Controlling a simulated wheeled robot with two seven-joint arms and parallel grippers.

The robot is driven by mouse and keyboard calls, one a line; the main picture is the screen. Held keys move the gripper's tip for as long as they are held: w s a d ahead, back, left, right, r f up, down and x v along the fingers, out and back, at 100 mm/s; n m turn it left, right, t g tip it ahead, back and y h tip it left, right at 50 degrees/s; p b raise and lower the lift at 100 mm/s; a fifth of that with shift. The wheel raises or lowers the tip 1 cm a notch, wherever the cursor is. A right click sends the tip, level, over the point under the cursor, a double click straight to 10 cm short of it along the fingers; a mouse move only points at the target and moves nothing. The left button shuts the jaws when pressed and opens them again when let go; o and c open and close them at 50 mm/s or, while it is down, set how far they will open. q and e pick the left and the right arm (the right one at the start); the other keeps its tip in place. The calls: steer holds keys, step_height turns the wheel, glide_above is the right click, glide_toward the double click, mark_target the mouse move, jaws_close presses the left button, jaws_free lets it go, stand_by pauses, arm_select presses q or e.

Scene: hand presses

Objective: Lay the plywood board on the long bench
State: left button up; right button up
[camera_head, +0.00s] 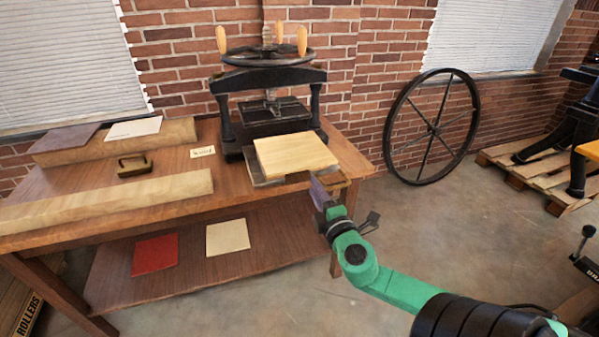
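A pale plywood board (296,154) lies flat in front of the black press. It rests on a darker grey board (262,180) that shows under its left and front edges. Both are at the right end of the long wooden bench (232,189). My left gripper is out of view.
The black press (267,75) stands behind the board. Two long pale wooden pieces (110,201) and a dark-handled block (134,167) take up the bench's left part. A red sheet (155,255) and a cream sheet (228,237) lie on the lower shelf. A spoked wheel (433,125) leans on the wall.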

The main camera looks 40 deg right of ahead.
mark_target(304, 169)
steer(key=b+x, duration=0.1)
steer(key=x, duration=0.8)
steer(key=shift+w+d+f+b, duration=0.1)
steer(key=shift+d+b, duration=0.1)
steer(key=shift+b, duration=0.2)
jaws_close()
